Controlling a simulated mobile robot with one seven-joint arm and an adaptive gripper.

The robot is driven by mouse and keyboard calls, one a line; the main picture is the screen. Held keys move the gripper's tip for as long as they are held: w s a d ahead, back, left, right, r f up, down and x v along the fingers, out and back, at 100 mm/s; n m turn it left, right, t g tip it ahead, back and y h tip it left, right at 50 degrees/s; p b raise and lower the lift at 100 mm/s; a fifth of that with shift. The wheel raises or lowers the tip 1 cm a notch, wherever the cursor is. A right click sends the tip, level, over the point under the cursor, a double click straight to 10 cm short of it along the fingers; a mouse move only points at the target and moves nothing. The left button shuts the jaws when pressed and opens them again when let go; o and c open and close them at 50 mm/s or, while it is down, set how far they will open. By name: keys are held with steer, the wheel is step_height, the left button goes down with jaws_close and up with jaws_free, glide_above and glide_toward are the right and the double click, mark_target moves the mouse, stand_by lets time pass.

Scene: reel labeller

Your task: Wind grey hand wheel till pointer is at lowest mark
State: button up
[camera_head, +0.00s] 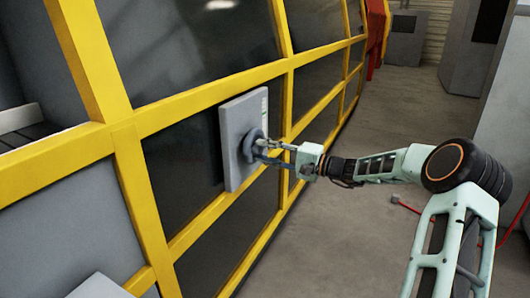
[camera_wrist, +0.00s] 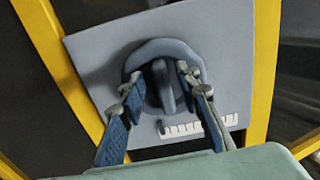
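The grey hand wheel (camera_wrist: 142,60) is mounted on a grey panel (camera_wrist: 95,55), with a raised bar (camera_wrist: 163,88) across its middle. A white scale strip (camera_wrist: 205,126) with dark marks lies below and right of the wheel. A small dark spot shows at its left end; I cannot tell if it is the pointer. My gripper (camera_wrist: 160,76) has its fingers apart at the wheel face, one on each side of the bar. The right finger is close to the bar; the left has a visible gap. In the head view my gripper (camera_head: 268,144) reaches the wheel (camera_head: 251,147) from the right.
Yellow frame bars (camera_head: 200,102) with dark panes surround the panel (camera_head: 236,119). Grey cabinets (camera_head: 404,38) stand at the back right. A red cable (camera_head: 408,206) lies on the floor beneath my arm. The grey floor (camera_head: 345,130) beside the machine is mostly clear.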

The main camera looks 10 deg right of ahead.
steer(key=shift+d, duration=0.1)
steer(key=v, duration=1.2)
